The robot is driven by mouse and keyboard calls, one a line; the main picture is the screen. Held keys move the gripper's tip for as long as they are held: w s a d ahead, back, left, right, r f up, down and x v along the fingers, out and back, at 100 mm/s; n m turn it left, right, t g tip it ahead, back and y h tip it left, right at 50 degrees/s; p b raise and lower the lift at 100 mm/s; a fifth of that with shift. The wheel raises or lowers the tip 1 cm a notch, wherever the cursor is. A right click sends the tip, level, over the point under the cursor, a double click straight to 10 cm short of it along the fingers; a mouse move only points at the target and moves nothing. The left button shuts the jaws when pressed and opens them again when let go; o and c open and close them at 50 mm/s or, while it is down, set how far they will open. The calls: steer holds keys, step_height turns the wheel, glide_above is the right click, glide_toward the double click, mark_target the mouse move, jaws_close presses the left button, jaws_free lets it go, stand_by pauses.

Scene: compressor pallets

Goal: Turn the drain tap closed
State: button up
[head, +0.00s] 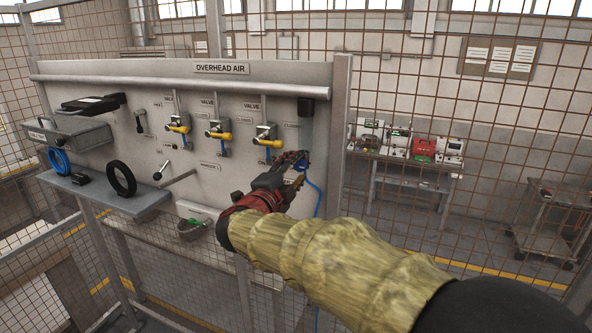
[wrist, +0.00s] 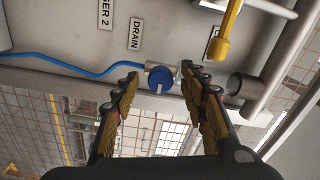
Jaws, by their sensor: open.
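The drain tap (wrist: 160,77) is a round blue knob with a small pale mark on its face, below a DRAIN label (wrist: 136,34) in the wrist view. A blue hose (wrist: 75,66) runs from its left side. My gripper (wrist: 160,88) is open, with one finger on each side of the knob and gaps visible between. I cannot tell how deep the fingertips reach past the knob. In the head view my gripper (head: 294,168) is at the panel's lower right, and only a bit of the blue tap (head: 300,165) shows there, partly hidden by the fingers.
The OVERHEAD AIR panel (head: 190,150) carries several yellow-handled valves (head: 265,142) above my gripper. A grey shelf (head: 105,194) juts out at the left.

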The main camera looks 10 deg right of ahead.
steer(key=shift+a, duration=0.1)
steer(key=v, duration=1.2)
